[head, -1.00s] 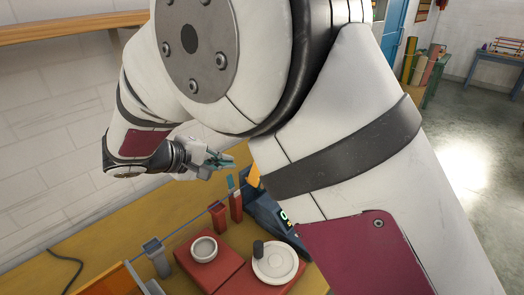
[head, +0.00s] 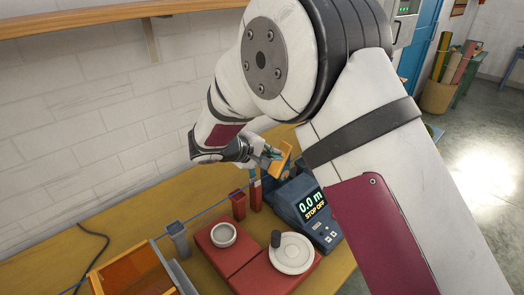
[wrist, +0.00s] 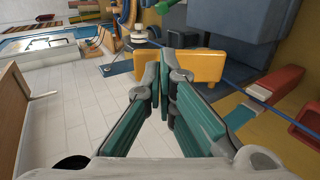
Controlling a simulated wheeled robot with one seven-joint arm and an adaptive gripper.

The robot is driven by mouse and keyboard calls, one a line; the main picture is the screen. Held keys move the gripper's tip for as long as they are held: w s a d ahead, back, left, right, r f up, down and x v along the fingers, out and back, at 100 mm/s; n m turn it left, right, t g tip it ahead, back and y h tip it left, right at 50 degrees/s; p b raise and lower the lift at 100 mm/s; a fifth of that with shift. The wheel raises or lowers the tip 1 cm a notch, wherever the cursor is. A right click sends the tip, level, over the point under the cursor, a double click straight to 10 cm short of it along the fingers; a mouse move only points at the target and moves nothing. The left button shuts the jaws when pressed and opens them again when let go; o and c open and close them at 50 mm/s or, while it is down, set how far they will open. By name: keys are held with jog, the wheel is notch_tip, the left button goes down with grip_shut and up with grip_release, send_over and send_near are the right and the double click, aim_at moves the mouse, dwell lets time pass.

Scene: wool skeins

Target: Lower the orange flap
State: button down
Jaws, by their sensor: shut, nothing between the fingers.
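The orange flap (head: 284,160) stands raised and tilted at the back end of the dark blue machine (head: 300,205), whose display reads "0.0 m" and "STOP OFF". My arm hides part of the machine's right side. My gripper (head: 270,158) is at the left side of the flap, its teal fingers shut and empty.
A blue cord (head: 205,212) runs past red posts (head: 238,204) and a grey post (head: 177,238). A red base bears a white bowl (head: 223,234) and a white wheel (head: 291,253) with a dark knob. An orange-sided tray (head: 130,270) is at front left. A wooden shelf (head: 100,15) hangs above.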

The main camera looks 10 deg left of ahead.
aim_at(287, 151)
jog(key=shift+x, duration=1.55)
jog(key=shift+w+d+g, duration=0.2)
jog(key=shift+g, duration=0.1)
jog(key=shift+w+d+y, duration=0.1)
jog(key=shift+w+y, duration=0.05)
jog(key=shift+y, duration=0.25)
jog(key=shift+w+d+f+g+y+b, duration=0.2)
jog(key=shift+w+d+g+y+b, duration=0.2)
jog(key=shift+g, duration=0.4)
jog(key=shift+w+d+f+g+y, duration=0.25)
jog(key=shift+w+d+g+y, duration=0.1)
jog(key=shift+w+g+y, duration=0.2)
jog(key=w+f+g+y+b, duration=0.1)
jog(key=d+f+g+y+b, duration=0.1)
jog(key=g+b, duration=0.1)
jog(key=w+d+f+g+y+b, duration=0.1)
jog(key=g+y+b, duration=0.1)
jog(key=shift+w+f, duration=0.3)
jog(key=shift+f, duration=0.1)
